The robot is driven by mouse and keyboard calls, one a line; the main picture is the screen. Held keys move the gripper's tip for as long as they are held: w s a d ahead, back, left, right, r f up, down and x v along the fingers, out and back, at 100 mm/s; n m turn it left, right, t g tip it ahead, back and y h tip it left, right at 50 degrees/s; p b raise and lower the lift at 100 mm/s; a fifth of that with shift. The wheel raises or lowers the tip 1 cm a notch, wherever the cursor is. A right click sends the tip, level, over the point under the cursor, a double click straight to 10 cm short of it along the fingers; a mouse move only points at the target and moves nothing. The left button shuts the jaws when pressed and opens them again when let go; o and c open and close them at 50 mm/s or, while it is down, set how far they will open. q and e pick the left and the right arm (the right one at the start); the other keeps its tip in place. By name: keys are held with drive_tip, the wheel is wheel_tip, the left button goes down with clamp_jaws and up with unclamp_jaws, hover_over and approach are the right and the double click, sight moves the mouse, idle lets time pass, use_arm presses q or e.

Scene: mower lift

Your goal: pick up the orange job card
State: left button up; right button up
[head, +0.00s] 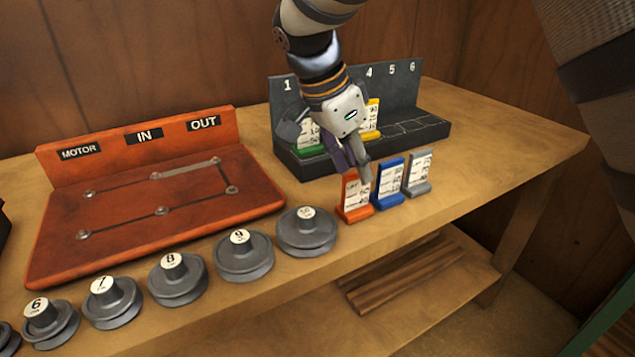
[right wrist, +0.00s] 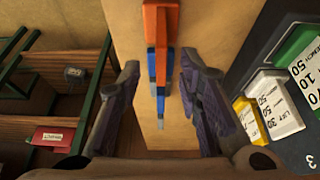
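The orange job card (head: 355,196) stands upright on the bench in an orange holder, at the left end of a short row. My right gripper (head: 352,172) is just above and behind it and hides part of its top. In the right wrist view the gripper (right wrist: 158,65) is open, its purple-grey fingers apart with nothing clamped. The orange card (right wrist: 160,22) lies ahead, lined up with the gap. I cannot tell whether a finger touches it. My left gripper is not in view.
A blue card (head: 389,185) and a grey card (head: 418,173) stand close to the right. A dark numbered rack (head: 400,98) behind holds green (head: 309,138) and yellow (head: 371,118) cards. Pulleys (head: 244,257) and a red board (head: 130,205) occupy the left. The bench's right end is clear.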

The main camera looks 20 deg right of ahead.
sight(367, 201)
drive_tip(key=x, duration=0.6)
drive_tip(key=shift+f, duration=0.3)
clamp_jaws()
